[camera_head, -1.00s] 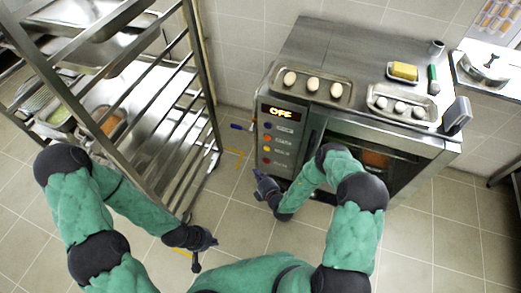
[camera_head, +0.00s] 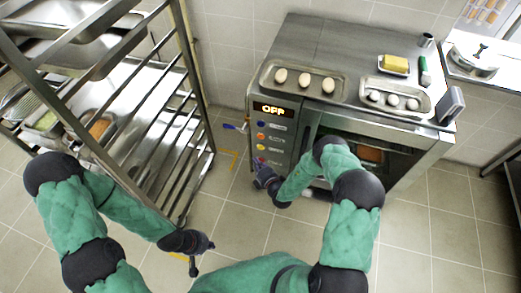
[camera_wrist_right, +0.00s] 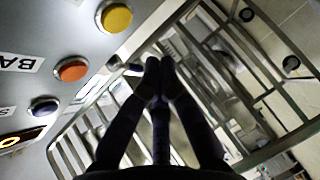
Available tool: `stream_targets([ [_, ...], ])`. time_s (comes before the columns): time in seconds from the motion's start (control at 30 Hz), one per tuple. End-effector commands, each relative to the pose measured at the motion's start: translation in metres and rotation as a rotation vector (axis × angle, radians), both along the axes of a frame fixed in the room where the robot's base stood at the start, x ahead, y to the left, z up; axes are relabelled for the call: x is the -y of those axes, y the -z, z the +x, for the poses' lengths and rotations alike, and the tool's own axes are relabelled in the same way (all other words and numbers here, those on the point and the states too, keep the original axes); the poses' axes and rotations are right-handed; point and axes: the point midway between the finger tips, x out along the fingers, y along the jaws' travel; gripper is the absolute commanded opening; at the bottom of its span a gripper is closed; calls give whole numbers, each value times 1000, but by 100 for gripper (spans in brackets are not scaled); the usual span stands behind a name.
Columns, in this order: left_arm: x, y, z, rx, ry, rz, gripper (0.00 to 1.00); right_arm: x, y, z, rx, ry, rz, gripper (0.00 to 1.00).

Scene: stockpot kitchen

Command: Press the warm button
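The oven (camera_head: 330,75) has a control panel on its left front. Its display (camera_head: 272,109) reads OFF. Below it sit a blue button (camera_head: 261,124), an orange button (camera_head: 261,136), a yellow button (camera_head: 261,148) and a purple button (camera_head: 261,160). Their labels are too small to read; I cannot tell which is warm. The wrist view shows the yellow button (camera_wrist_right: 117,17), orange button (camera_wrist_right: 73,70) and blue button (camera_wrist_right: 43,107), with labels cut off. My right gripper (camera_head: 259,175) is at the panel's lower end; its fingertips (camera_wrist_right: 160,68) are together, empty. My left gripper (camera_head: 205,246) hangs near the rack.
A metal rack (camera_head: 165,130) with trays stands at the left. An egg tray (camera_head: 345,90), a second tray (camera_head: 375,108) and a butter dish (camera_head: 394,66) are on the oven top.

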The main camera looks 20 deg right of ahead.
Motion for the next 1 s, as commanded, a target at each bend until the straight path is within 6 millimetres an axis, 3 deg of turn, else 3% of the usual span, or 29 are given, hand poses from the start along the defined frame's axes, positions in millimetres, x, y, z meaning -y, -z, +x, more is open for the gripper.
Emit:
stream_targets([
  [0.4, 0, 13, 0, 0, 0, 0, 0, 21, 0, 31, 1, 0, -2, 0],
  [1.0, 0, 13, 0, 0, 0, 0, 0, 22, -1, 33, 0, 0, -1, 0],
])
